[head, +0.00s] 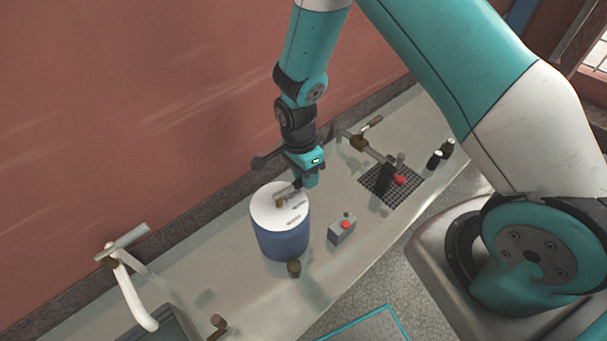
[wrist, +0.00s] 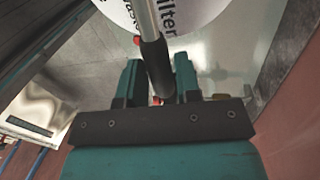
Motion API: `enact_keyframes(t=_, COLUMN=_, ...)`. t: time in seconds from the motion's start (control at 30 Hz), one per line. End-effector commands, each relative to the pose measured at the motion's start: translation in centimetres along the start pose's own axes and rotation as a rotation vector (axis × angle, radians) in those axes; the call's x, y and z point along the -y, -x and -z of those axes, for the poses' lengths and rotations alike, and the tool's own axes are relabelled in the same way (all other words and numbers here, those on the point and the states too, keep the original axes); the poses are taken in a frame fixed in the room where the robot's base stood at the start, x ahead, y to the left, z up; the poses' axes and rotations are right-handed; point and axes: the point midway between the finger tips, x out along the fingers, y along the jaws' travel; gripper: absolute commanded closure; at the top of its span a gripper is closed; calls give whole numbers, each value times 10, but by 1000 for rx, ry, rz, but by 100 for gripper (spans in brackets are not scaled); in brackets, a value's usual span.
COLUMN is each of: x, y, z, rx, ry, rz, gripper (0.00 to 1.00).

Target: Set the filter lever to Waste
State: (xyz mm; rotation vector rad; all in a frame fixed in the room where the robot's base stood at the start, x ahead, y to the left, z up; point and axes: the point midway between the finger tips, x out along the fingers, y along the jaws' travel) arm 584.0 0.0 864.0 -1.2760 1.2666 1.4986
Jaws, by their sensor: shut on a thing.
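The filter unit (head: 280,241) is a blue drum with a white top, standing on the counter. Its top carries printed labels, partly readable in the wrist view as "Filter" and "Waste" (wrist: 190,12). The filter lever (head: 287,193) lies across the white top. In the wrist view the lever (wrist: 152,55) is a metal rod with a dark grip that runs down between my jaws. My gripper (head: 307,180) is at the back right of the drum top. In the wrist view my gripper (wrist: 158,85) is shut on the lever's dark grip. The lever's exact pointing is hard to tell.
A grey box with a red button (head: 342,228) stands right of the drum. A tap over a black grate (head: 392,185) and dark bottles (head: 440,155) are farther right. A sink with a white faucet (head: 135,290) is at left. The red wall is close behind.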

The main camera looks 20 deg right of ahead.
Motion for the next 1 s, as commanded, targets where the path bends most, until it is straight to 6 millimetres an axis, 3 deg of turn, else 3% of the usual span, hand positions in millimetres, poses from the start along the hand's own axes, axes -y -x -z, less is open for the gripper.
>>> enact_keyframes(t=0.6, x=-32, y=-5, z=-9, rx=96, ry=-477, rz=1, gripper=100)
enact_keyframes(t=1.0, x=-42, y=-7, z=-16, rx=130, ry=-644, rz=2, gripper=100)
